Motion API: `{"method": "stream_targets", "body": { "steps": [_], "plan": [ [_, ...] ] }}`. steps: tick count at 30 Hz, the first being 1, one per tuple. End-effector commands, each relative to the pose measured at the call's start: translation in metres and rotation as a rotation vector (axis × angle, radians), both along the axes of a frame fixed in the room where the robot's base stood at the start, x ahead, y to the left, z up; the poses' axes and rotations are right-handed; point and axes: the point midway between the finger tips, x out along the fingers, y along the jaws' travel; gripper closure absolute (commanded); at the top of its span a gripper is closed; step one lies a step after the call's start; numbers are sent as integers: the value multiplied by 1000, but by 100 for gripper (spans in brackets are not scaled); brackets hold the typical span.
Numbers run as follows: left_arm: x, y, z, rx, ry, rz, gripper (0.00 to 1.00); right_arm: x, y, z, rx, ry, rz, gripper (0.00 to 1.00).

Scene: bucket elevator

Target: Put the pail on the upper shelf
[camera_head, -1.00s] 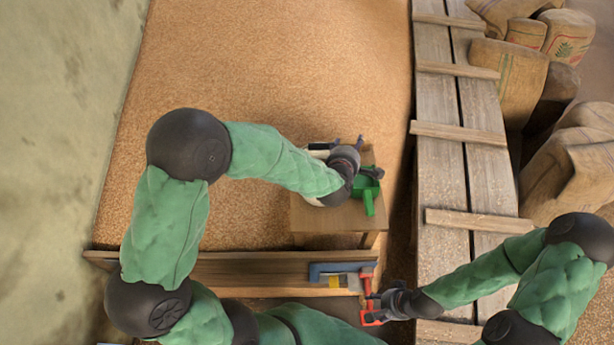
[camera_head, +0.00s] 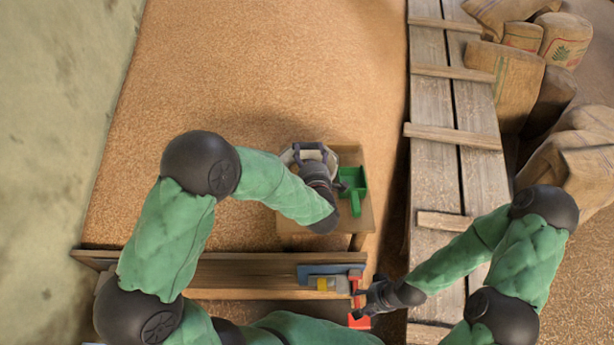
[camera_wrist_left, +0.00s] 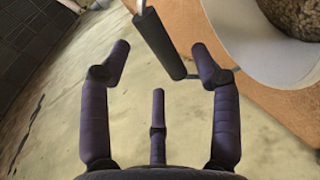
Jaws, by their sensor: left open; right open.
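The pail (camera_head: 287,157) is pale with a light rim and stands on a small wooden stand (camera_head: 296,232). In the left wrist view the pail (camera_wrist_left: 255,55) is at the upper right with brown grainy contents, and its dark cylindrical handle grip (camera_wrist_left: 160,43) lies between and just beyond my fingertips. My left gripper (camera_head: 311,150) is open over the pail and hides part of it. In the left wrist view my left gripper (camera_wrist_left: 160,65) has no finger closed on the grip. My right gripper (camera_head: 358,302) is open beside a red object (camera_head: 359,321). I cannot tell which surface is the upper shelf.
A plank walkway (camera_head: 449,170) and sacks (camera_head: 505,80) are at the right. Loose grain (camera_head: 270,70) lies behind.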

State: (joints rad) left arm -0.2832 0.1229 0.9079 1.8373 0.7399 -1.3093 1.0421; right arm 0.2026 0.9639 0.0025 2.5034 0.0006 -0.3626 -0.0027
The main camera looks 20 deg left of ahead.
Motion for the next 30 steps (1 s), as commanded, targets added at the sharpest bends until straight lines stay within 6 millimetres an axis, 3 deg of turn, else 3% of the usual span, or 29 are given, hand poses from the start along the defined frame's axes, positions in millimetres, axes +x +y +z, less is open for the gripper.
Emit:
{"method": "stream_targets", "body": {
  "steps": [14,21,23,28,30],
  "plan": [
    [43,23,-10,-1,0,0,37,0,0,-8,0,0,0,43],
    [46,24,-9,-1,-1,-1,37,0,0,-8,0,0,0,43],
    [46,24,-9,-1,-1,-1,51,0,0,-8,0,0,0,43],
    [46,24,-9,-1,-1,-1,99,0,0,-8,0,0,0,43],
    [46,24,-9,-1,0,-1,100,0,0,-8,0,0,0,43]
  ]
}}
